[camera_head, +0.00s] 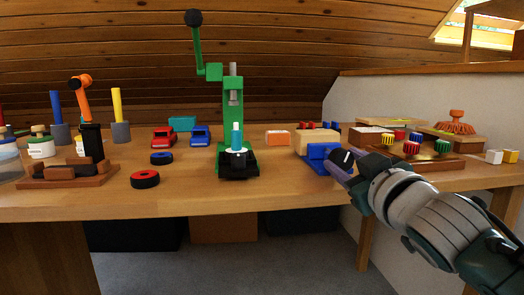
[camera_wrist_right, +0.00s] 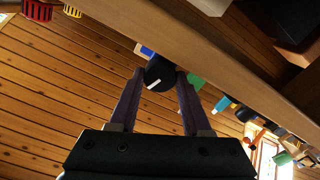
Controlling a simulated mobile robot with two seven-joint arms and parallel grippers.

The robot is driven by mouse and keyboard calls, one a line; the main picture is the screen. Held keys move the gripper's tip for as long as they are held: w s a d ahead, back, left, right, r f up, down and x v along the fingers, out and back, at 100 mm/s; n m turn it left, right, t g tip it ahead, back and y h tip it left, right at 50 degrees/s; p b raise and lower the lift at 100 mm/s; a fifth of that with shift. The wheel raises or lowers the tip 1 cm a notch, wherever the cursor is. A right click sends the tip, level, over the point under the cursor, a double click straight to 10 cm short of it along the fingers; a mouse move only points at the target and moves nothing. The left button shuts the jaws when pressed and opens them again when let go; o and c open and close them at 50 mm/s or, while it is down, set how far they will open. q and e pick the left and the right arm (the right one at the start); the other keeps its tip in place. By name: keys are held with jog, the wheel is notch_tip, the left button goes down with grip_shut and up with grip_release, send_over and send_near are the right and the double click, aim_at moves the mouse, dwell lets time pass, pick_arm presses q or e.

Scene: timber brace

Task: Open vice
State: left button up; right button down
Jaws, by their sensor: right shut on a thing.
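The blue vice (camera_head: 317,153) stands at the front edge of the wooden workbench, right of centre. A light wooden block (camera_head: 313,138) sits at its back; I cannot tell whether the jaws touch it. The vice's round black knob (camera_head: 342,158) faces the front right. My right gripper (camera_head: 350,166) reaches in from the right and is shut on this knob. In the right wrist view the black knob (camera_wrist_right: 158,76), with a white mark, lies between the tips of my two purple fingers (camera_wrist_right: 160,82). The gap between the jaws is hidden. My left gripper is out of view.
A wooden rack with coloured knobs (camera_head: 411,147) stands right of the vice. Boxes stand under the workbench (camera_head: 180,207).

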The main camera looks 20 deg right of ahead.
jog(key=shift+n, duration=0.9)
jog(key=shift+c, duration=1.8)
grip_release()
jog(key=shift+s, duration=0.1)
jog(key=shift+s+a, duration=0.1)
jog(key=shift+s, duration=0.2)
jog(key=p+v, duration=0.2)
jog(key=v, duration=0.7)
